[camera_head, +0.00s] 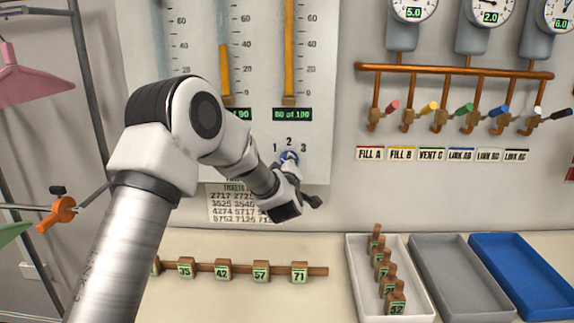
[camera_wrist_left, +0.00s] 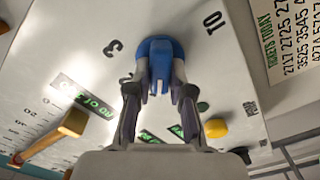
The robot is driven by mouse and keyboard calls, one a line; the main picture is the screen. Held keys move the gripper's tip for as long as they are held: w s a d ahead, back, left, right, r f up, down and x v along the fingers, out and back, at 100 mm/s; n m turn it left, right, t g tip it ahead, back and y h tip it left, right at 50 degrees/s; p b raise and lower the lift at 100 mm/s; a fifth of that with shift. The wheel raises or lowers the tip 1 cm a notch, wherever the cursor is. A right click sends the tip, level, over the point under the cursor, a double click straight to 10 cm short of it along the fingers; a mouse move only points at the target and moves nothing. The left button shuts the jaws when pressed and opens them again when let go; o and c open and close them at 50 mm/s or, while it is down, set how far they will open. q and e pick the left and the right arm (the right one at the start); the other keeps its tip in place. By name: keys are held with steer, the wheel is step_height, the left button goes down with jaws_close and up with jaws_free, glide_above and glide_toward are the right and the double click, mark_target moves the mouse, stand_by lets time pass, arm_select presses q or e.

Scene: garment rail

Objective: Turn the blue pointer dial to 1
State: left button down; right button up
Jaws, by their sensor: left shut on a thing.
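The blue pointer dial (camera_head: 289,156) sits on the white gauge panel (camera_head: 270,138), below the right-hand gauge, with the numbers 1, 2 and 3 around it. In the left wrist view the dial (camera_wrist_left: 160,49) is between the two fingers of my left gripper (camera_wrist_left: 160,80), which is shut on it. My left gripper (camera_head: 288,167) covers part of the dial in the head view. I cannot tell which number the pointer faces. My right gripper is not in view.
A yellow knob (camera_wrist_left: 216,128) is on the panel near my right finger in the wrist view. A rail with numbered tags (camera_head: 228,269) lies on the counter. White (camera_head: 360,290), grey (camera_head: 455,275) and blue (camera_head: 525,270) trays stand at right. Copper pipes (camera_head: 455,69) with levers are above them.

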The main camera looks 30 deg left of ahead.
arm_select(q)
steer(key=c, duration=1)
jaws_free()
steer(key=shift+c, duration=0.2)
steer(key=v, duration=1.2)
steer(key=shift+f, duration=0.1)
